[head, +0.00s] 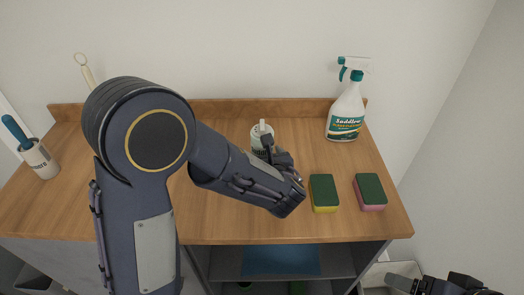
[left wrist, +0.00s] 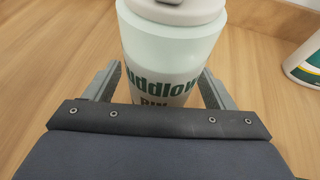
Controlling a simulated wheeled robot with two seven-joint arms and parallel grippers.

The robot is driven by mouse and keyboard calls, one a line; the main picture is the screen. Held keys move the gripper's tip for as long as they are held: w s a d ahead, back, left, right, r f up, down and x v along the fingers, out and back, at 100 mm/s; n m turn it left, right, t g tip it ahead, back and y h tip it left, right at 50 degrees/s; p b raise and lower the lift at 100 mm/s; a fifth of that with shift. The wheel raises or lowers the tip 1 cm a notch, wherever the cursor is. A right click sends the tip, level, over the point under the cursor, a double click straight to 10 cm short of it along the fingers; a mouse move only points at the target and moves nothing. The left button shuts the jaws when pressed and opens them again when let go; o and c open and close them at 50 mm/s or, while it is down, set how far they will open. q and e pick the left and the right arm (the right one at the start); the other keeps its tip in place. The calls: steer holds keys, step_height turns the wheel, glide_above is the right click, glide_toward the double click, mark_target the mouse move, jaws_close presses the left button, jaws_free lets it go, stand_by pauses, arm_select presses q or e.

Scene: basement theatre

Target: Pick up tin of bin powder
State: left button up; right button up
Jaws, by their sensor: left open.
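The tin of bin powder (head: 262,130) is a pale tin with a light lid and dark green lettering. It stands upright on the wooden worktop (head: 225,225). In the left wrist view the tin (left wrist: 168,50) fills the upper middle, its lid cut off by the top edge. My left gripper (head: 270,152) is open, with one finger on each side of the tin's lower body; I cannot tell whether they touch it. In the head view my gripper hides the tin's lower part. My right gripper (head: 405,284) is at the bottom right corner, partly cut off, away from the worktop.
A white spray bottle (head: 345,112) stands at the back right. Two green-topped sponges (head: 323,192) (head: 370,191) lie to the right of my left gripper. A white pot with a blue-handled brush (head: 40,160) stands at the far left. A low wooden ledge (head: 215,108) runs along the back.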

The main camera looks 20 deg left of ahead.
arm_select(q)
steer(key=c, duration=1.1)
steer(key=shift+c, duration=0.6)
steer(key=shift+r, duration=0.15)
